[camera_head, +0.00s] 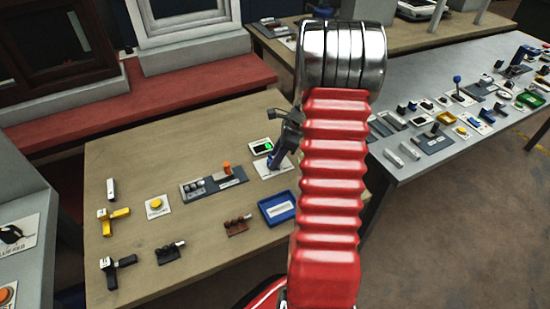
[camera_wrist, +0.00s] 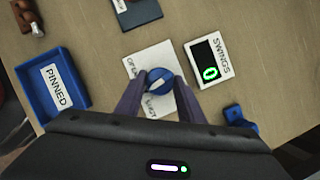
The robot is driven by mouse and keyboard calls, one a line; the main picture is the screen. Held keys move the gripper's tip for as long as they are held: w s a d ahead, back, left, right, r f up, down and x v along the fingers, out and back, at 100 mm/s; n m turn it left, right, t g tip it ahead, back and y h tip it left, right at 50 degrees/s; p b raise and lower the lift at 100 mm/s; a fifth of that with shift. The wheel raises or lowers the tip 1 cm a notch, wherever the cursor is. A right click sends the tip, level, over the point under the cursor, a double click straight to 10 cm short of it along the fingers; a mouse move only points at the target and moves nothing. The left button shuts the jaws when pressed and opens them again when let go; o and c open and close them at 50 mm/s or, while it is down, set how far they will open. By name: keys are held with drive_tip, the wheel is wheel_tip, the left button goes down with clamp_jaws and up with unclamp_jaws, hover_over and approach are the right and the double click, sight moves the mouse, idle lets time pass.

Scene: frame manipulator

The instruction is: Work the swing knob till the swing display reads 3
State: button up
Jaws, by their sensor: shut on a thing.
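The swing knob (camera_wrist: 159,80) is a round blue knob with a pale line across its top. It sits on a white labelled plate (camera_wrist: 145,61), which also shows in the head view (camera_head: 268,171). My gripper (camera_wrist: 157,92) is shut on the knob, one dark finger on each side. The swing display (camera_wrist: 208,60), labelled SWINGS, is beside the plate and reads a green 0. It also shows in the head view (camera_head: 261,147), too small to read surely.
A blue tray (camera_wrist: 79,97) labelled PINNED lies left of the plate. A blue part (camera_wrist: 235,116) is close to my gripper's right. A grey panel with an orange-topped post (camera_head: 227,168) and a yellow button (camera_head: 155,203) stand further left. Bare tabletop lies between them.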

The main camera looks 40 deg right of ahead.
drive_tip(key=n+g, duration=0.1)
drive_tip(key=n, duration=0.2)
drive_tip(key=n+g+y, duration=0.1)
drive_tip(key=n, duration=0.2)
drive_tip(key=shift+w+d, duration=0.15)
idle(0.4)
drive_tip(key=o, duration=1.1)
drive_tip(key=shift+c, duration=0.2)
drive_tip(key=shift+r, duration=0.1)
drive_tip(key=v, duration=1.3)
drive_tip(key=shift+d+r, duration=0.25)
drive_tip(key=shift+w+n, duration=0.1)
drive_tip(key=shift+n, duration=0.2)
